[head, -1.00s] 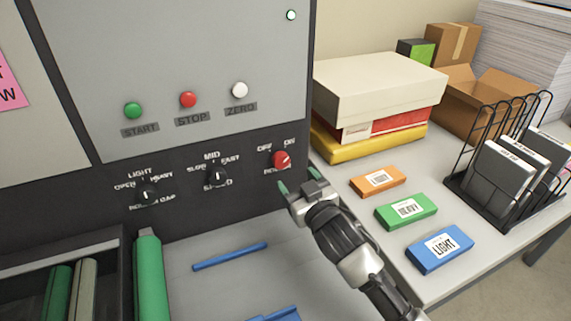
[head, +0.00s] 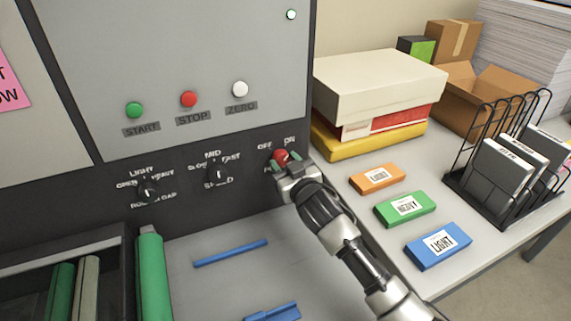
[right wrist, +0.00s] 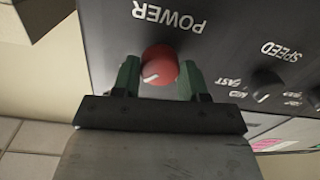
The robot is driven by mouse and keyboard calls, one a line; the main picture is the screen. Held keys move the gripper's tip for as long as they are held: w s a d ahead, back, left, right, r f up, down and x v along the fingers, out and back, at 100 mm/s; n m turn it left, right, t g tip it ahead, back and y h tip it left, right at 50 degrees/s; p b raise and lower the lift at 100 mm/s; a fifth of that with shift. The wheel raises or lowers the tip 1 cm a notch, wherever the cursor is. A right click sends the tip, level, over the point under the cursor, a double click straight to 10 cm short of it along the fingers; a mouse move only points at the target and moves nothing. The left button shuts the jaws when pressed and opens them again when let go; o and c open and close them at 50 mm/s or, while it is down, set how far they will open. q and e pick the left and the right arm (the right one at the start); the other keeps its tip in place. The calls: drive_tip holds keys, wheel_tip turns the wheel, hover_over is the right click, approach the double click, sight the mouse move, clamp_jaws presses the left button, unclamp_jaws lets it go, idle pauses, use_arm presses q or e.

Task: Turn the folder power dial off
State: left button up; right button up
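The red power dial (head: 280,156) is on the dark lower panel of the machine, under OFF and ON marks. It also shows in the right wrist view (right wrist: 160,64), under the upside-down POWER label; its white pointer line points lower left there, which is toward ON. My right gripper (head: 284,162) is at the dial, with one green fingertip on each side of it. In the right wrist view the gripper (right wrist: 160,77) spans the dial closely; whether the fingertips touch it I cannot tell. My left gripper is not in view.
The speed dial (head: 218,173) and roller gap dial (head: 149,190) are left of the power dial. START (head: 134,110), STOP (head: 189,99) and ZERO (head: 239,89) buttons are above. The table at right holds boxes (head: 375,80) and a wire rack (head: 505,150).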

drive_tip(key=c, duration=0.3)
drive_tip(key=shift+c, duration=0.2)
drive_tip(key=n+p, duration=0.1)
drive_tip(key=n, duration=0.2)
drive_tip(key=shift+r+n, duration=0.1)
drive_tip(key=shift+n, duration=0.2)
drive_tip(key=n+p, duration=0.1)
drive_tip(key=n, duration=0.3)
drive_tip(key=shift+n+p, duration=0.3)
drive_tip(key=n+p, duration=0.1)
drive_tip(key=n, duration=0.4)
drive_tip(key=shift+h, duration=0.4)
drive_tip(key=shift+n+p, duration=0.6)
drive_tip(key=shift+n, duration=1.5)
